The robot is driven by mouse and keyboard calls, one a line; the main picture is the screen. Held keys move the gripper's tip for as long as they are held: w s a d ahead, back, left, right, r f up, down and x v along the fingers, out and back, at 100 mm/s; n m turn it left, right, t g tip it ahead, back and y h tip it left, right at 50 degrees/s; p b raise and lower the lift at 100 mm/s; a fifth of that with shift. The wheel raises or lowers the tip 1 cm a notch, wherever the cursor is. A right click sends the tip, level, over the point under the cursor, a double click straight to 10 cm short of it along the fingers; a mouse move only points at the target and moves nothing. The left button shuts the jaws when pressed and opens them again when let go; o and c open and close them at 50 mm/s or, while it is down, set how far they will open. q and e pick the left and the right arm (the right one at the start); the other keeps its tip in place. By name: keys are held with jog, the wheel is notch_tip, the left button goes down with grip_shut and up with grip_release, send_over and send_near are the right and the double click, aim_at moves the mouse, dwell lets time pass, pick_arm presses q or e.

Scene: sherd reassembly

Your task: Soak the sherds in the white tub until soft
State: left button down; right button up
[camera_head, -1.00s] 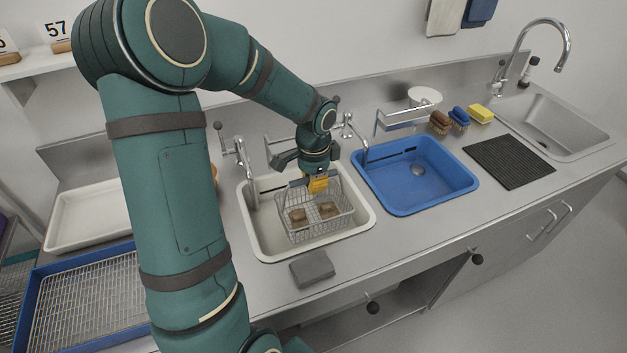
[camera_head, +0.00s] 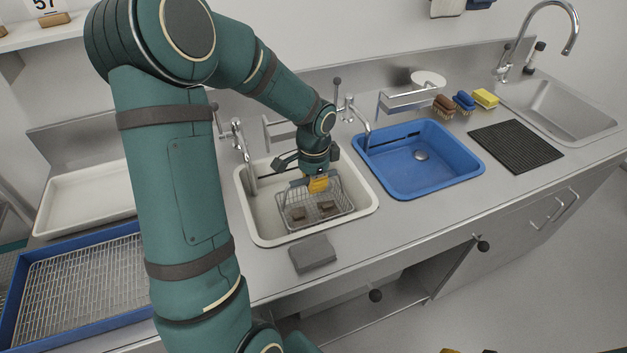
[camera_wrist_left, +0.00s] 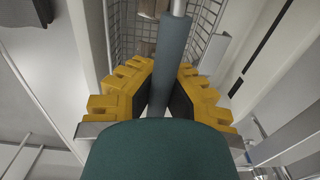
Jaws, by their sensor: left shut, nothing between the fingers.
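The white tub (camera_head: 262,234) is set into the counter. A wire basket (camera_head: 343,212) is inside it, holding two dark brown sherds (camera_head: 298,213) (camera_head: 327,206). The water level is hard to make out. My left gripper (camera_head: 318,185), with yellow fingers, is at the basket's far side by its grey handle. In the left wrist view the grey handle (camera_wrist_left: 172,50) lines up with the fingers (camera_wrist_left: 160,95); the fingers are shut, and a firm grip on it is not shown. A sherd shows partly behind the handle. A yellow tip of my right gripper (camera_head: 450,350) barely shows at the bottom edge.
A blue tub (camera_head: 398,187) is right of the white one. A grey block (camera_head: 312,253) lies in front. Brushes (camera_head: 464,102), a yellow sponge (camera_head: 486,98), a black ribbed mat (camera_head: 515,146) and a steel sink (camera_head: 575,115) are further right. A blue-rimmed rack tray (camera_head: 80,285) is left.

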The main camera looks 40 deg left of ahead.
pick_arm(q)
jog(key=shift+f+b, duration=0.9)
jog(key=shift+f, duration=0.5)
dwell(6.6)
